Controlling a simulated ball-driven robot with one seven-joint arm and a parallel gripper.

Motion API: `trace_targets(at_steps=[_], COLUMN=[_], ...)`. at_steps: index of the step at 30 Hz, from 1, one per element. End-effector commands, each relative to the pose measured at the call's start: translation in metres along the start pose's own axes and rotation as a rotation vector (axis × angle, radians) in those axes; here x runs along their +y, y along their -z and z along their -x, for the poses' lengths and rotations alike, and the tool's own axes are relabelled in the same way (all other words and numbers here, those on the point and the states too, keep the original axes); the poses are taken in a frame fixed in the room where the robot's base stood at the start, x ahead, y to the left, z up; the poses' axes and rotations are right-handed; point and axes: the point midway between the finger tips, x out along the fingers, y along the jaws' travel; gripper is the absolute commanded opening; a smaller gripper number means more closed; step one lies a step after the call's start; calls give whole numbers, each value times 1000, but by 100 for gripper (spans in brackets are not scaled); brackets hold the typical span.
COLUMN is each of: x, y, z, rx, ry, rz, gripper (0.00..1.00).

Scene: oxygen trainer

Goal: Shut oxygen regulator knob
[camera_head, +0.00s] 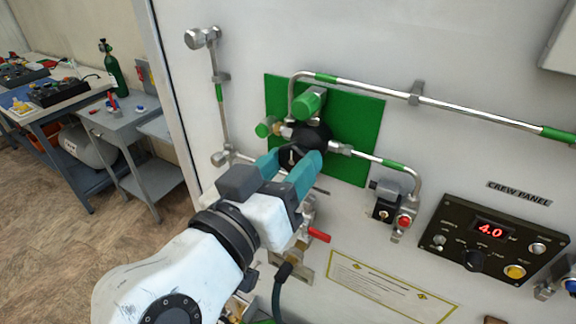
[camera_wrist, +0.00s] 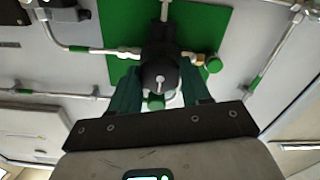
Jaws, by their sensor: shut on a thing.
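The oxygen regulator is mounted on a green plate (camera_head: 355,125) on the pale wall panel. Its black knob (camera_head: 291,158) faces me, partly hidden behind my fingers. The knob also shows in the wrist view (camera_wrist: 160,77) as a dark round cap with a light mark on it. My gripper (camera_head: 294,168) has its teal fingers on either side of the knob and is shut on it. In the wrist view the finger (camera_wrist: 128,92) on the left and the one on the right flank the knob. Green caps (camera_head: 308,101) stick out above and left of the regulator body.
Steel pipes with green bands (camera_head: 440,102) run along the wall around the regulator. A red-handled valve (camera_head: 318,235) sits just below my gripper. The crew panel (camera_head: 490,238) at right reads 4.0. A workbench (camera_head: 60,98) and a small grey table (camera_head: 125,118) stand at far left.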

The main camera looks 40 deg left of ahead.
Motion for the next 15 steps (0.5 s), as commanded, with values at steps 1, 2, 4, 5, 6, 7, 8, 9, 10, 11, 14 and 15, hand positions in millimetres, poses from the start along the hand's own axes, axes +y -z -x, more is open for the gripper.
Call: trace_targets(at_steps=[1, 2, 4, 5, 6, 7, 8, 9, 10, 11, 14, 15], x=[0, 0, 0, 0, 0, 0, 0, 0, 0, 0, 0, 0], y=[1, 1, 1, 1, 1, 1, 1, 1, 1, 1, 1, 0], z=[0, 0, 0, 0, 0, 0, 0, 0, 0, 0, 0, 0], rx=[2, 2, 2, 2, 2, 2, 2, 2, 2, 2, 1, 1], ry=[0, 0, 0, 0, 0, 0, 0, 0, 0, 0, 0, 0], rz=[4, 4, 4, 4, 4, 4, 4, 3, 3, 3, 3, 2], gripper=[17, 17, 17, 17, 17, 17, 49, 53, 56, 59, 68, 72])
